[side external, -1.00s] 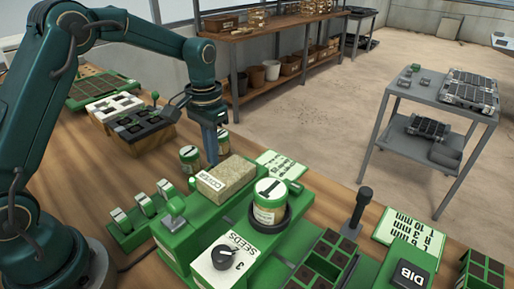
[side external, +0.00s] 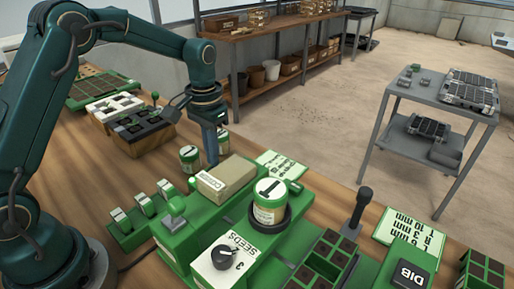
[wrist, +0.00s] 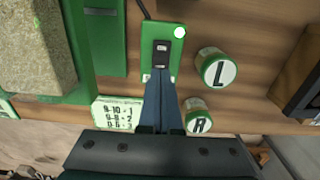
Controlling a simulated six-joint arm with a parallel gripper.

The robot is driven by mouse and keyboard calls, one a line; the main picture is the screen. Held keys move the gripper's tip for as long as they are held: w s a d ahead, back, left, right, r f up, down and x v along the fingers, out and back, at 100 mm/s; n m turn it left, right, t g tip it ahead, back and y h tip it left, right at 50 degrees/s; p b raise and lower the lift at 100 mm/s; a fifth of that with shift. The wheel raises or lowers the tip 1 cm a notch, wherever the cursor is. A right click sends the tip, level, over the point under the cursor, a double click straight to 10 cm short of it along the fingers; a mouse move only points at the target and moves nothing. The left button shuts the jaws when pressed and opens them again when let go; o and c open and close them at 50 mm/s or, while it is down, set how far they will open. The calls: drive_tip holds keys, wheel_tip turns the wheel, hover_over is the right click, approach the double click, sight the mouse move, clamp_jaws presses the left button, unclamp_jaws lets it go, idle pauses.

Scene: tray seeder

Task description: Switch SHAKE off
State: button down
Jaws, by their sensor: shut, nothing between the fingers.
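In the wrist view a small green switch box (wrist: 173,20) carries a black rocker switch (wrist: 161,52). A bright white round lamp (wrist: 180,32) sits beside the rocker. My gripper (wrist: 159,76) is shut and empty, with its tips right at the near end of the rocker. I cannot tell whether they touch it. No SHAKE lettering is readable on the box. In the side view my gripper (side external: 211,162) points down behind the brown block, which hides its tips and the switch.
Jars marked L (wrist: 219,68) and R (wrist: 196,116) stand right of the switch. A brown block (side external: 226,179) sits on the green machine at its left in the wrist view. A seed jar (side external: 270,202), a SEEDS dial (side external: 224,258) and a dibber (side external: 357,210) stand nearby.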

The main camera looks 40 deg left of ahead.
drive_tip(key=shift+f, duration=0.9)
idle(0.3)
drive_tip(key=shift+r, duration=3.55)
drive_tip(key=s+d+r+t, duration=0.3)
drive_tip(key=s+r, duration=0.4)
drive_tip(key=r, duration=0.3)
drive_tip(key=s+d+f+t, duration=0.1)
drive_tip(key=s+f, duration=0.4)
drive_tip(key=s, duration=0.5)
drive_tip(key=shift+s+d+f+t, duration=0.15)
drive_tip(key=shift+s+d+t, duration=0.15)
drive_tip(key=shift+t, duration=0.5)
